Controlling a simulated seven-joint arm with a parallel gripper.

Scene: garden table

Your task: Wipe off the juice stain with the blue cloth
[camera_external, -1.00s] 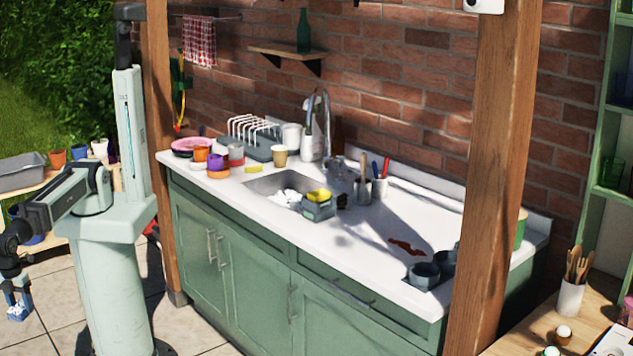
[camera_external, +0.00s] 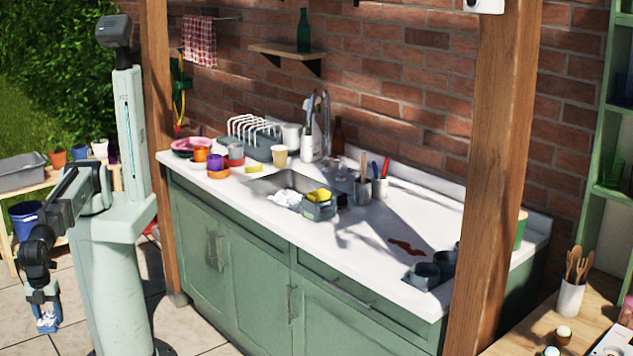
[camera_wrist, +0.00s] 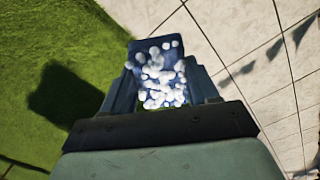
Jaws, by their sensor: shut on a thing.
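My gripper (camera_external: 44,308) hangs at the lower left of the external view, away from the counter, above the paved floor. It is shut on the blue cloth (camera_external: 47,322), which has white foam on it. In the wrist view the cloth (camera_wrist: 160,51) shows dark blue between the two fingers of my gripper (camera_wrist: 162,88), with many white suds blobs over it. The red-brown juice stain (camera_external: 405,246) lies on the right part of the white countertop (camera_external: 365,262), behind and left of the dark cups.
Dark cups (camera_external: 424,275) stand by the stain at the counter's front right. A grey caddy with a yellow sponge (camera_external: 319,195) stands by the sink (camera_external: 268,183). A wooden post (camera_external: 500,150) rises before the counter's right end. Counter left of the stain is mostly clear.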

